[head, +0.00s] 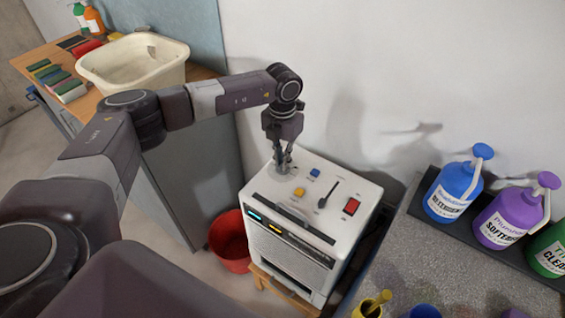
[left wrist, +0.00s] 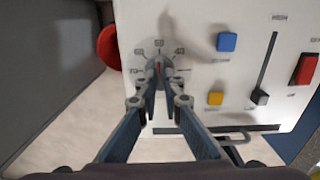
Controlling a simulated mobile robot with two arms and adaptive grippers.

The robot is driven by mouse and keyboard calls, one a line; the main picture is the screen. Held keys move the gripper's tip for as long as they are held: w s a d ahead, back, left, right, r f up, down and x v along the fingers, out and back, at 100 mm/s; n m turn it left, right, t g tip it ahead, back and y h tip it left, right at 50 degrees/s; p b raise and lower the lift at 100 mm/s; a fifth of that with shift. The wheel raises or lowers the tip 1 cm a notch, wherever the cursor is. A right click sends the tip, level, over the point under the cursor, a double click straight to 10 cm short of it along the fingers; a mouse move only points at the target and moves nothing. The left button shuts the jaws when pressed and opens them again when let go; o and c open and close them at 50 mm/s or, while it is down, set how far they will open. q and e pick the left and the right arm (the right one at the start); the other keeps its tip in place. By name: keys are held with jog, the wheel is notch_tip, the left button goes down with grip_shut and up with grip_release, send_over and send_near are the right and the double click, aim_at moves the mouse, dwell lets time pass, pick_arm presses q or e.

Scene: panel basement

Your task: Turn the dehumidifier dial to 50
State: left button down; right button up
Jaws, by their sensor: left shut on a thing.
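The dehumidifier (head: 290,245) is a white box with controls on its top panel. Its round grey dial (left wrist: 150,48) is at the left of the panel in the left wrist view, with number marks around it; one at the top seems to read 50, with 40 to its right. My left gripper (head: 284,162) points down onto the dial, and its fingers (left wrist: 159,76) are shut on the dial's knob. The fingertips hide most of the knob, and I cannot tell exactly which mark it points to. My right gripper is not in view.
A blue button (left wrist: 227,41), a yellow button (left wrist: 215,98), a slider (left wrist: 262,96) and a red switch (left wrist: 304,69) share the panel. A red bucket (head: 230,250) stands beside the dehumidifier. Bottles (head: 455,190) stand on the right counter; a cream basin (head: 135,62) is on the left one.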

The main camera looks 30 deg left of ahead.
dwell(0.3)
pick_arm(q)
jog(key=c, duration=2.1)
grip_release()
notch_tip(320, 180, up, 12)
jog(key=shift+r, duration=0.1)
